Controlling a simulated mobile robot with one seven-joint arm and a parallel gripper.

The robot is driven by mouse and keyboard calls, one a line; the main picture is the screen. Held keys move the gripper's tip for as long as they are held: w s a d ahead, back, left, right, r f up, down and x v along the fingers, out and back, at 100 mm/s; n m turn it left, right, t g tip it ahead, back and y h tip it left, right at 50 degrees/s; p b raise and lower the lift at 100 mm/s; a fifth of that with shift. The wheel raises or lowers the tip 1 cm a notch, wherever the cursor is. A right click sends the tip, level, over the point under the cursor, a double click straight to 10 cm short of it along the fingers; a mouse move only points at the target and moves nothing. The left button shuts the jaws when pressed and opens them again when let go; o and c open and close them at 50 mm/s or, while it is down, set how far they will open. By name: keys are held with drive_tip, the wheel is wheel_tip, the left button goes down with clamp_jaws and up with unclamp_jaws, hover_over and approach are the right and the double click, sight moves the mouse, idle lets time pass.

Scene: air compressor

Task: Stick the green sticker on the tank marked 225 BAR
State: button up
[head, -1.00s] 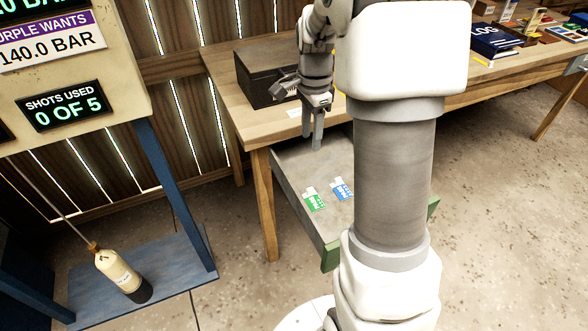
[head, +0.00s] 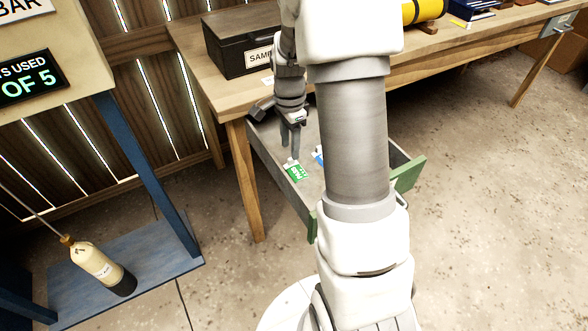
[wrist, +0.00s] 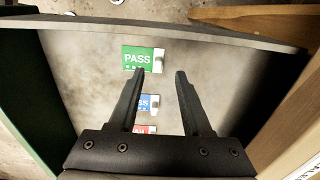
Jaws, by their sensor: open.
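The green sticker (head: 296,172), which reads PASS, lies in the open drawer (head: 310,222); it also shows in the wrist view (wrist: 136,56). My gripper (head: 291,146) is open and empty over the drawer, pointing down. In the wrist view my fingertips (wrist: 160,74) are close to the green sticker's lower edge, the left one overlapping it in the picture. I cannot tell the height between them. A yellow tank (head: 424,10) lies on the bench.
A blue sticker (wrist: 148,103) and a red sticker (wrist: 144,129) lie in the drawer below the green one in the wrist view. The drawer walls surround my gripper. A dark box (head: 238,48) stands on the wooden bench (head: 196,60).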

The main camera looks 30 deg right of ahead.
sight(296, 168)
wheel_tip(296, 168, down, 4)
drive_tip(key=shift+s+r+b, duration=0.1)
drive_tip(key=shift+s+b, duration=0.05)
drive_tip(key=shift+b, duration=0.5)
drive_tip(key=shift+r, duration=0.1)
clamp_jaws()
idle(0.7)
